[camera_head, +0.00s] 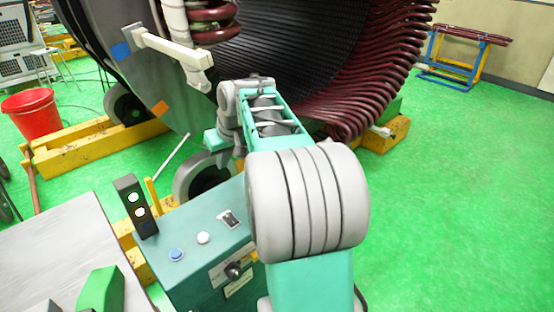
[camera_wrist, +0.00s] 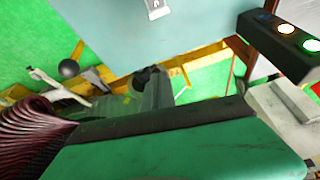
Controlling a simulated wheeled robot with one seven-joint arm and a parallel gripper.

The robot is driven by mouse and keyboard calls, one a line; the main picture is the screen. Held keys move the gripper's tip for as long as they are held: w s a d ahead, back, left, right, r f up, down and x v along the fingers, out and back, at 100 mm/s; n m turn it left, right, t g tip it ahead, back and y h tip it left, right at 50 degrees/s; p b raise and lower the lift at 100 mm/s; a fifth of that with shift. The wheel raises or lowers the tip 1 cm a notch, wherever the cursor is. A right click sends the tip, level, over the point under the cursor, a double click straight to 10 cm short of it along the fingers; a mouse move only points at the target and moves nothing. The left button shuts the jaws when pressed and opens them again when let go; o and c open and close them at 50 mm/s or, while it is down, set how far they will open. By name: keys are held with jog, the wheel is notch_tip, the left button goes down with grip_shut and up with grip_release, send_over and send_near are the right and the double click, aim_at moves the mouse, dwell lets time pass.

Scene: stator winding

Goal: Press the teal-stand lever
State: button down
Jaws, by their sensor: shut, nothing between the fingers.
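The teal stand (camera_head: 195,250) is a box with blue and white buttons and a small switch on top. Its front plate carries a dark round knob (camera_head: 233,270). The stand's top also shows in the wrist view (camera_wrist: 150,45), with a dark ball knob (camera_wrist: 69,69) just past its edge at left. I cannot tell which knob belongs to the lever. My gripper (camera_head: 226,148) is shut and empty, beyond the stand's far edge and above the floor. My arm hides part of the stand's right side.
A signal light (camera_head: 136,206) stands at the stand's left corner. A large stator (camera_head: 165,75) on yellow beams (camera_head: 85,150) fills the back. A grey table (camera_head: 60,235) is at lower left, and a red bucket (camera_head: 32,112) stands farther back. Green floor at right is clear.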

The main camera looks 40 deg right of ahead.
jog(key=w+d+f, duration=0.1)
jog(key=d, duration=1)
jog(key=d+f+t, duration=0.1)
jog(key=d, duration=1.1)
jog(key=shift+w+f+m+h, duration=0.4)
notch_tip(320, 180, down, 9)
jog(key=w, duration=0.1)
jog(key=shift+f+p, duration=0.15)
jog(key=shift+p, duration=0.3)
